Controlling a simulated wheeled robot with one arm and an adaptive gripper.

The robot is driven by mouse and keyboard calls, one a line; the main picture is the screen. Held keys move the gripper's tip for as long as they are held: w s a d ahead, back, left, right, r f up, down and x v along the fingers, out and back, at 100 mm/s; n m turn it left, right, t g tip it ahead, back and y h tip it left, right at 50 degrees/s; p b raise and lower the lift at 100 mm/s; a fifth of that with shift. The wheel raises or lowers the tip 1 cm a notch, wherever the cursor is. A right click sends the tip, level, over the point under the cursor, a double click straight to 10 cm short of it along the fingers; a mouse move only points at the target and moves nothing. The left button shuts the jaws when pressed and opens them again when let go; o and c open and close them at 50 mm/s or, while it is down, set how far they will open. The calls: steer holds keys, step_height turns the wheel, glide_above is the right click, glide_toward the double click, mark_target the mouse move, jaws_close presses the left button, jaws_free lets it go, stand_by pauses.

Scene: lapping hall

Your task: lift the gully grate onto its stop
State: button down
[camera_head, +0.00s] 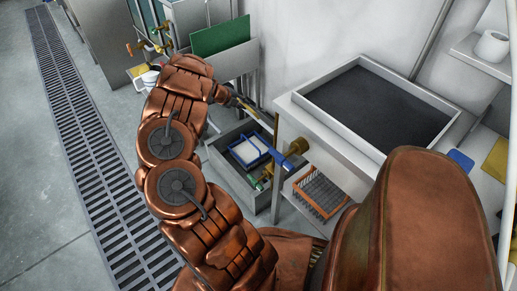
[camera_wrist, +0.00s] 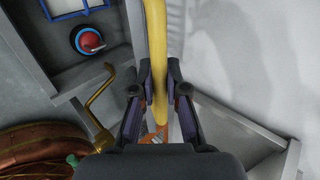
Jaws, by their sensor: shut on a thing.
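The gully grate (camera_head: 88,135) is a long, dark slotted strip in the floor on the left of the head view. It looks flat in the floor; its near end is partly hidden behind my arm. My gripper (camera_wrist: 160,78) is shut on a yellow rod or hose (camera_wrist: 155,35), which passes between its fingers in the wrist view. In the head view my gripper is at the bench side, well right of the grate and apart from it. No stop can be made out.
A large dark-filled tray (camera_head: 375,108) lies on the bench. An orange rack (camera_head: 320,193) sits on a lower shelf. A green board (camera_head: 220,36) stands behind. Bare floor lies left of the grate.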

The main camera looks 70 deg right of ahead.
steer(key=shift+w+r, duration=0.1)
steer(key=shift+s+d+r+p, duration=0.45)
steer(key=shift+s+d+r, duration=0.15)
steer(key=shift+d+r, duration=0.25)
steer(key=shift+s+d+r+p, duration=0.45)
steer(key=shift+s+d+r, duration=0.15)
steer(key=shift+d, duration=0.3)
steer(key=shift+d+r, duration=0.1)
steer(key=shift+d, duration=0.05)
steer(key=shift+s+d+r+p, duration=0.3)
steer(key=shift+s+d+r, duration=0.2)
steer(key=shift+d, duration=0.2)
steer(key=shift+s+d+r+p, duration=0.35)
steer(key=shift+s+d, duration=0.1)
steer(key=shift+d, duration=0.25)
steer(key=shift+s+d+r+p, duration=0.3)
steer(key=shift+s+d+r, duration=0.2)
steer(key=shift+d, duration=0.2)
steer(key=shift+s, duration=0.1)
steer(key=shift+s+d+r+p, duration=0.3)
steer(key=shift+s+d+p, duration=0.15)
steer(key=shift+d, duration=0.25)
steer(key=shift+s+d+r+p, duration=0.35)
steer(key=shift+s+d, duration=0.15)
steer(key=shift+d, duration=0.2)
steer(key=shift+s+d+r+p, duration=0.25)
steer(key=shift+s+d+p, duration=0.2)
steer(key=shift+d, duration=0.25)
steer(key=shift+s, duration=0.1)
